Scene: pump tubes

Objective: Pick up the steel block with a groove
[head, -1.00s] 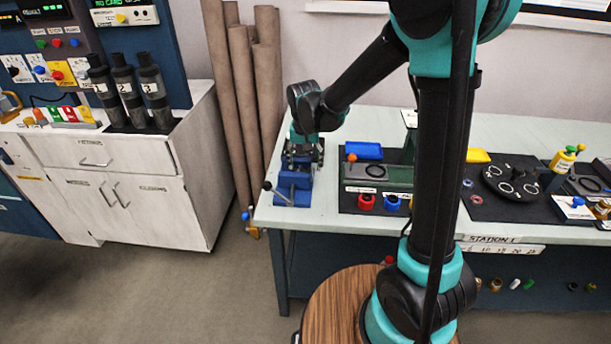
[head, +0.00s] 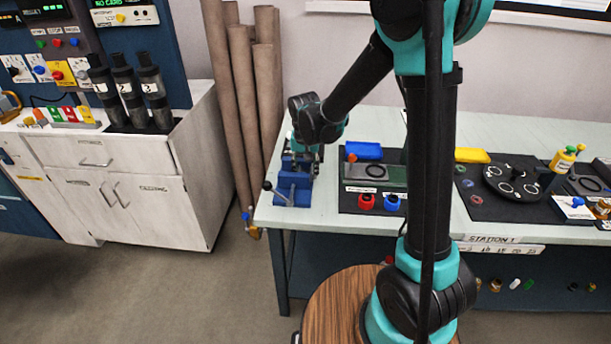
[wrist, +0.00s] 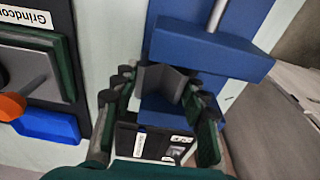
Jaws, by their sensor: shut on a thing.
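The grey steel block with a groove (wrist: 163,80) shows in the wrist view between my fingertips, next to the blue vise (wrist: 210,48). My gripper (wrist: 160,84) is shut on the block, one finger on each side of it. In the head view, my gripper (head: 302,152) is over the blue vise (head: 293,185) at the left end of the workbench. The block is too small and covered to make out there. I cannot tell whether the block still touches the vise.
The workbench (head: 375,225) has a blue block (head: 364,150), red cap (head: 366,201) and blue cap (head: 391,202) right of the vise. Tall brown tubes (head: 243,100) stand close behind its left end. The wrist view shows an orange knob (wrist: 11,106) at left.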

